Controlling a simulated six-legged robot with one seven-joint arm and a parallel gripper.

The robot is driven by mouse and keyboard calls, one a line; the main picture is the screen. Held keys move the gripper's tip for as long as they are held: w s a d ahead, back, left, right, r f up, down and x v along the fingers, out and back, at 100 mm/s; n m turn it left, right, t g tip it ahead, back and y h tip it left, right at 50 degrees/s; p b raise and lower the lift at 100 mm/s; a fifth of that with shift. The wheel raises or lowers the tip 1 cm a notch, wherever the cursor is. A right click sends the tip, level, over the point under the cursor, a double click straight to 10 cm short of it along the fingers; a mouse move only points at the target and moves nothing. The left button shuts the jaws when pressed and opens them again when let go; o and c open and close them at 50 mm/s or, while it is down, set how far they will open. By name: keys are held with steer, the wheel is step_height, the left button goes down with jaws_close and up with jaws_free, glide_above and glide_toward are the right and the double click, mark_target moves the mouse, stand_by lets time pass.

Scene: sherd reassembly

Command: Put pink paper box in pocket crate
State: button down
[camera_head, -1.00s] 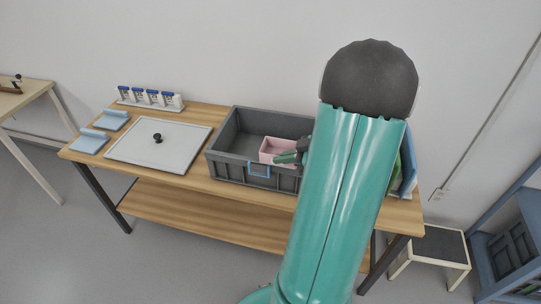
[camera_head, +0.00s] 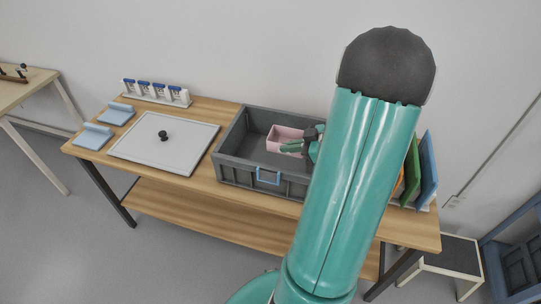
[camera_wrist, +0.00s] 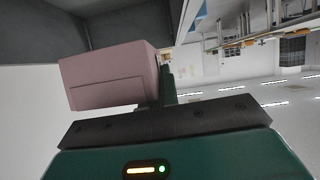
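The pink paper box (camera_head: 283,133) is an open-topped box, seen over the inside of the grey crate (camera_head: 236,171). My gripper (camera_head: 294,147) is at the box's right front, with a green finger against the box; it appears shut on it. In the wrist view the pink paper box (camera_wrist: 108,76) sits just beyond the gripper, with one finger at its right side; the other finger is hidden. The crate has a blue handle on its front wall. Whether the box touches the crate floor cannot be told, and my arm hides the crate's right end.
The crate stands on a wooden table (camera_head: 190,183). To its left lie a grey lid (camera_head: 185,135) with a black knob, light-blue pieces (camera_head: 93,136) and a rack of blue-capped vials (camera_head: 157,93). Green and blue panels (camera_head: 428,170) stand at the right end. A stool (camera_head: 447,257) is beyond.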

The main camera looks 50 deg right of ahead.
steer(key=w+f, duration=0.1)
steer(key=w, duration=0.1)
steer(key=w+f, duration=0.1)
steer(key=w, duration=0.1)
steer(key=w+f, duration=0.1)
steer(key=w, duration=0.1)
steer(key=shift+d, duration=0.15)
steer(key=shift+w+d+f, duration=0.1)
steer(key=shift+w+f, duration=0.75)
steer(key=shift+f, duration=0.65)
steer(key=shift+w+d+f, duration=0.1)
steer(key=shift+w+f, duration=0.75)
steer(key=shift+f, duration=0.65)
steer(key=shift+w+d+f, duration=0.1)
steer(key=shift+w+f, duration=0.75)
steer(key=shift+f, duration=0.65)
steer(key=shift+f, duration=0.55)
steer(key=c, duration=1.7)
jaws_free()
